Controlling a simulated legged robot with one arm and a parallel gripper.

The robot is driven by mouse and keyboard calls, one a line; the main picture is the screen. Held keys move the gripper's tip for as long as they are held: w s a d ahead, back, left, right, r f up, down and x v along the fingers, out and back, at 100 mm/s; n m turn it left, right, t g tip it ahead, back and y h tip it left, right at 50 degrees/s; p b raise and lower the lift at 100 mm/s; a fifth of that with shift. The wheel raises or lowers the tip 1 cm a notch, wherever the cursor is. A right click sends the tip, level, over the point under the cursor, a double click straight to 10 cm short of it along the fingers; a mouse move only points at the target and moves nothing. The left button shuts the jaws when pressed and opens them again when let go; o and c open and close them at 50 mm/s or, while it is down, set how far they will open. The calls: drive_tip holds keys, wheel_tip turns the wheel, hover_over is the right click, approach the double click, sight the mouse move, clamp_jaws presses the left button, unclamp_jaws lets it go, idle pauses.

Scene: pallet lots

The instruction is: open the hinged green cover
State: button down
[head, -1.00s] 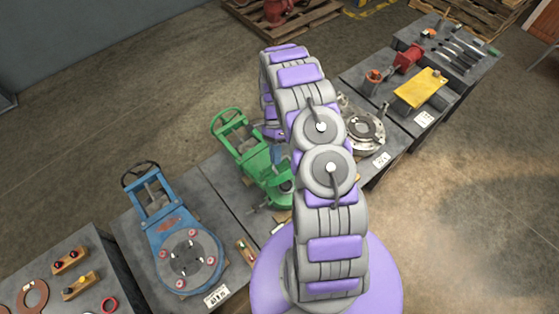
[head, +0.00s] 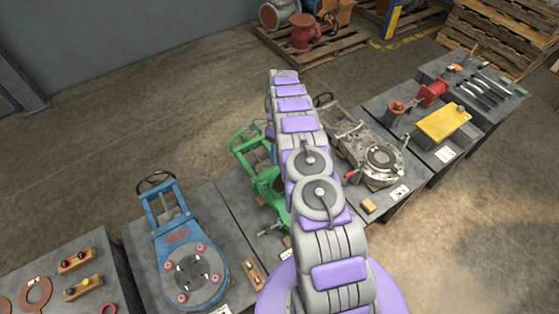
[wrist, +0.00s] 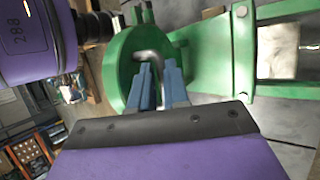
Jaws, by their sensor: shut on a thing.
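The green valve (head: 246,148) stands on a grey bench, partly hidden behind my arm in the head view. In the wrist view, its rounded green cover (wrist: 118,78) is close in front of my gripper (wrist: 159,70), with a green frame (wrist: 240,45) to the right. A bent grey metal piece (wrist: 149,56) shows at the blue fingertips. The fingers are close together on this part of the cover; the exact contact is hard to see. In the head view my gripper is hidden behind the arm.
A blue valve (head: 185,262) stands on the bench to the left and a grey valve (head: 378,155) to the right. Open floor (head: 480,230) shows at the lower right.

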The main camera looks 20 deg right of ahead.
wheel_tip(320, 180, down, 2)
drive_tip(key=shift+w+a+f, duration=0.1)
drive_tip(key=shift+a+f, duration=0.05)
drive_tip(key=shift+f, duration=0.1)
drive_tip(key=shift+w+a+r, duration=0.1)
drive_tip(key=c, duration=1.2)
unclamp_jaws()
drive_tip(key=shift+w+a+r, duration=0.1)
drive_tip(key=shift+w+r, duration=0.05)
drive_tip(key=shift+w, duration=0.05)
drive_tip(key=shift+o, duration=0.2)
drive_tip(key=shift+r, duration=0.15)
drive_tip(key=shift+w+r, duration=0.15)
drive_tip(key=shift+r, duration=0.05)
